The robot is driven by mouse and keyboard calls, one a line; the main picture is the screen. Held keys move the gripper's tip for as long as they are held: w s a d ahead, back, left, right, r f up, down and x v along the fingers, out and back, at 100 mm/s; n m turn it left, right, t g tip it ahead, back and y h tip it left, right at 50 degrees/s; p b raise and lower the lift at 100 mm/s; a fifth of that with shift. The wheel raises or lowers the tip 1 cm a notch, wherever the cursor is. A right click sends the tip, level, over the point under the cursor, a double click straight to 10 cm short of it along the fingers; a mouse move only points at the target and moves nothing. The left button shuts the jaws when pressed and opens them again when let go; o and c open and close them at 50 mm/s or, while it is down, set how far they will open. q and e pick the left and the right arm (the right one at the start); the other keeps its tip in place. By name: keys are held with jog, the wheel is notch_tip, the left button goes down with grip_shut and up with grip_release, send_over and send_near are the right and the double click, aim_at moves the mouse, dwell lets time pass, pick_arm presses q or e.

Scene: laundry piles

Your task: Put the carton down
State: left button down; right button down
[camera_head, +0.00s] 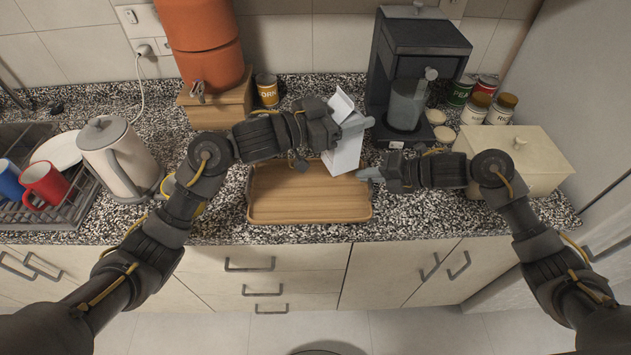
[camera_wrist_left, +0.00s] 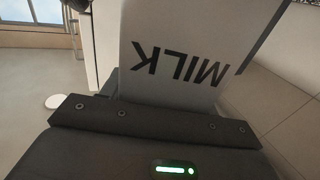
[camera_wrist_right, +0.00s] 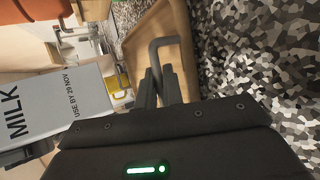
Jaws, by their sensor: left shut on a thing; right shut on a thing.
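The white milk carton (camera_head: 346,158) is over the back right part of the wooden tray (camera_head: 262,215), leaning slightly. My left gripper (camera_head: 350,128) is shut on its upper part; the "MILK" lettering on the carton (camera_wrist_left: 185,65) fills the left wrist view. I cannot tell whether its base touches the tray. My right gripper (camera_head: 372,173) is at the tray's right edge. In the right wrist view its fingers (camera_wrist_right: 160,92) are closed on the tray's grey handle (camera_wrist_right: 168,46), with the carton (camera_wrist_right: 55,105) to the left.
A coffee machine (camera_head: 415,50) stands behind my right gripper, with cans and jars (camera_head: 480,103) beside it. A cream box (camera_head: 530,160) is at the right. A kettle (camera_head: 120,155) and dish rack (camera_head: 65,215) are at the left. The tray's front left is bare.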

aim_at(345, 149)
pick_arm(q)
jog(key=shift+f, duration=4.8)
pick_arm(e)
jog(key=shift+f, duration=0.1)
pick_arm(q)
jog(key=shift+f, duration=0.15)
jog(key=shift+c, duration=2)
grip_release()
jog(key=shift+f, duration=0.1)
pick_arm(e)
jog(key=shift+s, duration=0.1)
pick_arm(q)
jog(key=shift+a, duration=0.2)
jog(key=v, duration=1.1)
jog(key=shift+s+a, duration=0.2)
jog(key=shift+a, duration=0.05)
